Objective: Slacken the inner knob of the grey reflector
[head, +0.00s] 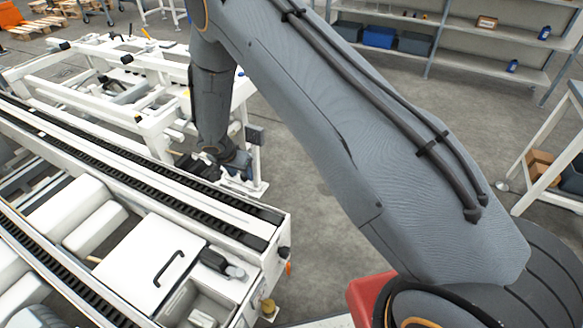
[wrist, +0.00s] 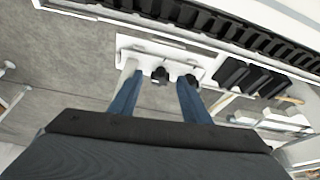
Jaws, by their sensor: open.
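My gripper (wrist: 160,78) is open in the wrist view, with two blue fingers reaching toward a white bracket (wrist: 140,44). Two dark knobs sit on this bracket. One knob (wrist: 160,74) shows between the fingertips, with a visible gap to the left finger. The other knob (wrist: 190,80) is at the right fingertip; I cannot tell whether they touch. In the head view a small grey plate (head: 255,135), probably the grey reflector, stands on a white post beside the conveyor. My wrist is low just left of it, and the knobs cannot be made out there.
The conveyor (head: 150,176) with its black chain runs close along my wrist's left. White frames (head: 150,115) stand behind it. Black blocks (wrist: 236,75) lie right of the knobs in the wrist view. Shelving (head: 470,45) stands at the back right; the floor (head: 295,165) between is clear.

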